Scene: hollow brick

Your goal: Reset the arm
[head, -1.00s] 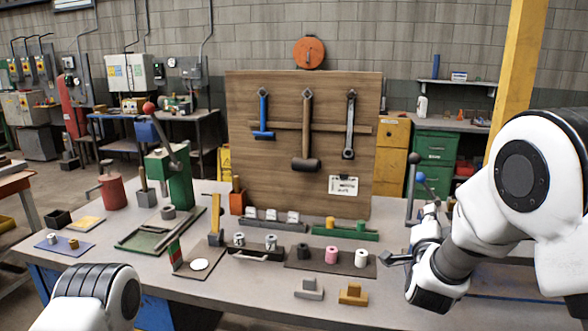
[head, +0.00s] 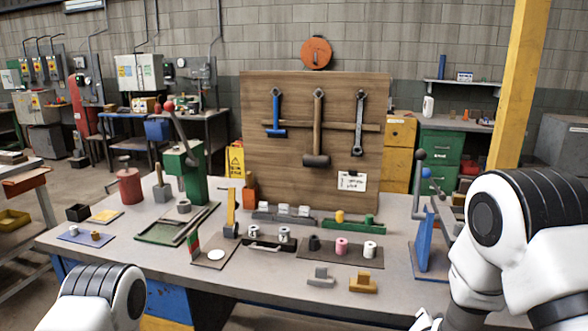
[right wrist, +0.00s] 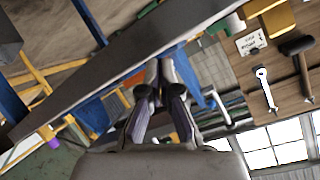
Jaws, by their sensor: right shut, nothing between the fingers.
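My right arm (head: 500,235) is folded at the right edge of the head view, beside the workbench (head: 300,285). In the right wrist view my right gripper (right wrist: 162,92) is shut, its fingertips close together and nothing between them. The bench edge (right wrist: 130,60) runs across that view behind the fingers. My left arm (head: 100,295) shows only as a white and black link at the lower left of the head view. My left gripper is out of view.
A green press (head: 182,170) and a red canister (head: 129,186) stand on the bench's left. A blue lever stand (head: 430,240) stands near my right arm. Small trays with cylinders fill the middle. A wooden tool board (head: 300,185) stands behind. The front strip is mostly clear.

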